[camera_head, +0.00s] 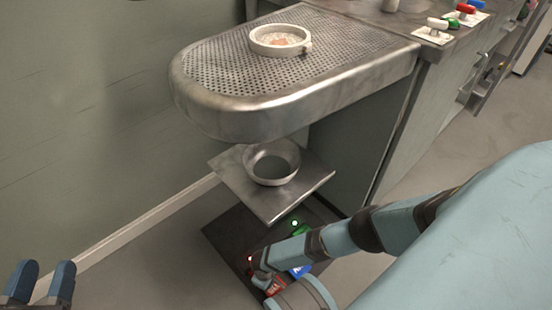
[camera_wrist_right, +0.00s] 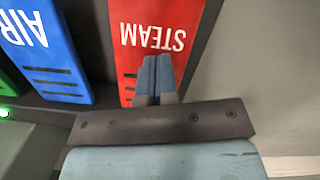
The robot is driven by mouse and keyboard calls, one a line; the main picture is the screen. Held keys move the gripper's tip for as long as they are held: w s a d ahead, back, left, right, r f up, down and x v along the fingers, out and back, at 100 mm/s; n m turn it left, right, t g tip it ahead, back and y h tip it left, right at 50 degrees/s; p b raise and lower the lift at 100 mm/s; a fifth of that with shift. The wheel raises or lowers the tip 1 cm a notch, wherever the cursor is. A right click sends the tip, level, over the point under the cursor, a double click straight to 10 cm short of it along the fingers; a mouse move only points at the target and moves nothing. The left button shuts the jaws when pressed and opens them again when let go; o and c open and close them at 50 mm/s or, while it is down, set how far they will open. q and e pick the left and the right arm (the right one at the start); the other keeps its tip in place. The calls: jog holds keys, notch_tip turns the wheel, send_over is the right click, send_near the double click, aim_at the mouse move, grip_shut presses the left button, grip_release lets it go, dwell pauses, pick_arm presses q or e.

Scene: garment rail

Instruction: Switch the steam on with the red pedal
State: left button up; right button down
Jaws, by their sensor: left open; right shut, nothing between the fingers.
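The red pedal (camera_wrist_right: 160,25) is marked STEAM in the right wrist view; in the head view a small part of the red pedal (camera_head: 275,287) shows beside my arm. My right gripper (camera_wrist_right: 158,62) is shut and empty, its fingertips over the lower part of the red pedal. I cannot tell whether they touch it. The right gripper also shows in the head view (camera_head: 263,280), partly hidden by its arm. A small red light (camera_head: 250,259) glows near the red pedal. My left gripper (camera_head: 40,280) is open and empty at the lower left, far from the pedals.
The blue AIR pedal (camera_wrist_right: 42,50) lies next to the red one, with a green pedal (camera_head: 301,230) beyond and a lit green lamp (camera_head: 295,223). Above the dark floor plate (camera_head: 226,237) hang a shelf (camera_head: 232,166) with a bowl and a perforated board (camera_head: 215,110).

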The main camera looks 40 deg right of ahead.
notch_tip(320, 180, up, 2)
jog(key=shift+r+p, duration=0.25)
jog(key=shift+p, duration=0.75)
pick_arm(q)
jog(key=s+r+n+p, duration=0.1)
jog(key=p, duration=0.1)
jog(key=s+d+r+n+p, duration=0.1)
jog(key=p, duration=0.1)
jog(key=r+n+g+p, duration=0.1)
jog(key=n+p, duration=0.1)
jog(key=shift+s+d+y+p, duration=0.3)
jog(key=shift+s+p, duration=0.05)
jog(key=shift+s, duration=0.05)
pick_arm(e)
notch_tip(320, 180, up, 11)
jog(key=w, duration=0.1)
jog(key=shift+a+r, duration=0.15)
jog(key=shift+a, duration=0.1)
pick_arm(q)
jog(key=shift+f, duration=0.1)
pick_arm(e)
jog(key=shift+w, duration=0.1)
